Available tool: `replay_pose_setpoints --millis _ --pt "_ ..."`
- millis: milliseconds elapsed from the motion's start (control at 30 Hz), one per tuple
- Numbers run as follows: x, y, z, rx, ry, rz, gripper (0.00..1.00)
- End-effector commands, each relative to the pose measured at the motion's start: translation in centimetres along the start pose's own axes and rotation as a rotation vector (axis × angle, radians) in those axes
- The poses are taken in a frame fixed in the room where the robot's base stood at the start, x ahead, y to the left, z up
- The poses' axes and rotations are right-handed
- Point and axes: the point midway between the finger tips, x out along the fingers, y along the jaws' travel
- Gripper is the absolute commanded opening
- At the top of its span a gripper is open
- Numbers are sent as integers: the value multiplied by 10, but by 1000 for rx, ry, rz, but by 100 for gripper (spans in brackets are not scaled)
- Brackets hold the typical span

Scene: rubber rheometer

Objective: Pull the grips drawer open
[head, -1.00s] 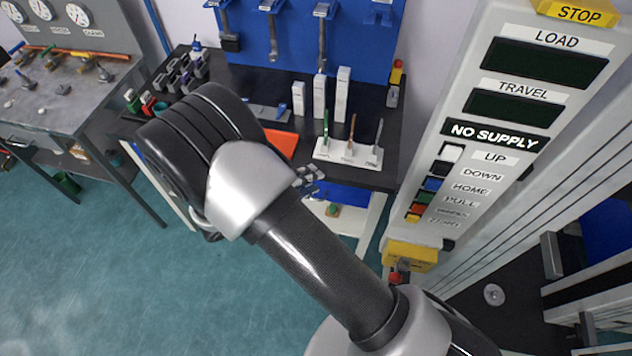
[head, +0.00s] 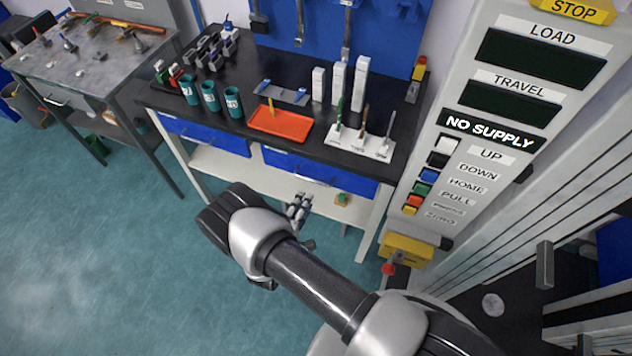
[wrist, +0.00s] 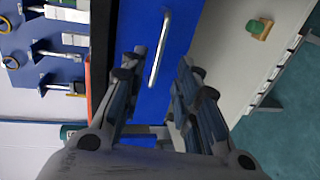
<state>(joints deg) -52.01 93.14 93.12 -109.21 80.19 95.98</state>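Two blue drawers sit under the black bench top, the left drawer (head: 205,135) and the right drawer (head: 325,172). Both look shut. No label tells me which is the grips drawer. My gripper (head: 298,207) is in front of the right drawer and seems a little below it, with its fingers pointing toward the bench. In the wrist view my gripper (wrist: 162,70) is open and empty. A blue drawer front (wrist: 178,75) with a silver bar handle (wrist: 160,50) lies ahead, the handle lined up between the fingers. I cannot tell the remaining distance; no contact shows.
The bench top carries an orange tray (head: 282,133), teal cups (head: 210,97) and a white tool stand (head: 360,148). A pale lower shelf (head: 230,175) holds a small green object (head: 342,199). The machine's control panel (head: 480,150) stands at right.

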Motion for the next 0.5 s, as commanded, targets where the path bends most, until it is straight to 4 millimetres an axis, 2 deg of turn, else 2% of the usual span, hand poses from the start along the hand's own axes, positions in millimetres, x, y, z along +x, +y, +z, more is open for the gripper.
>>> replay_pose_setpoints --millis 33,300,500 --pt "13 -2 1 3 -5 0 29" --pt "71 -2 2 3 -5 0 29" --pt "99 -1 1 0 -3 0 29"
